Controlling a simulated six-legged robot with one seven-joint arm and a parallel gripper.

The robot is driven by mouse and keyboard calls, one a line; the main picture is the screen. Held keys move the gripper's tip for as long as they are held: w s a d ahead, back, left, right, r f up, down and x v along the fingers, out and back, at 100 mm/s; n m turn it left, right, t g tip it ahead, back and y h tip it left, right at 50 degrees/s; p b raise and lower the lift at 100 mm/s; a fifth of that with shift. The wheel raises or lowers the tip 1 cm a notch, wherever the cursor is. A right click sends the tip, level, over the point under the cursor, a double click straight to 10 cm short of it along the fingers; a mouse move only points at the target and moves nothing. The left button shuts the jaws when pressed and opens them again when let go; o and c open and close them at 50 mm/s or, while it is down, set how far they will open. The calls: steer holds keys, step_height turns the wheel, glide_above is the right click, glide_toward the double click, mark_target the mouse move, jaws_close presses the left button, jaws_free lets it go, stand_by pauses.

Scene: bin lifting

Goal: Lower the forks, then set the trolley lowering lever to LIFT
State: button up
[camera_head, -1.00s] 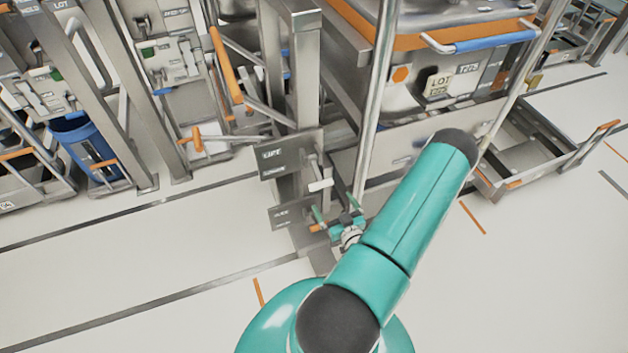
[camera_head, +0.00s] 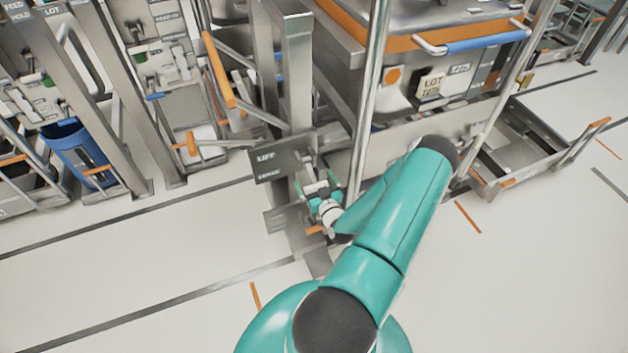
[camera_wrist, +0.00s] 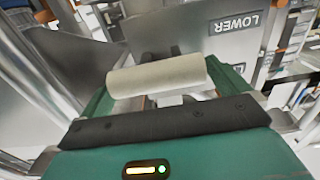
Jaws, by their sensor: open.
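The dark lever plate (camera_head: 284,157) stands on a grey post in the head view, marked LIFT at the top with a smaller word below. In the wrist view the plate (camera_wrist: 190,42) shows the word LOWER at the upper right. A pale cylindrical lever handle (camera_wrist: 157,76) lies crosswise between the green fingers of my gripper (camera_wrist: 165,90). In the head view my gripper (camera_head: 322,190) is beside the plate's lower right, open around the handle. Whether the fingers touch it I cannot tell. The exact lever setting and the forks cannot be made out.
A lower plate (camera_head: 287,222) with an orange-tipped lever (camera_head: 314,229) is just below my gripper. A bright upright pole (camera_head: 366,95) is close on the right. A bin with a blue handle (camera_head: 485,42) stands behind. Floor at the lower left is clear.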

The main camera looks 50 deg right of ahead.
steer(key=shift+w+d, duration=0.2)
steer(key=shift+w, duration=0.15)
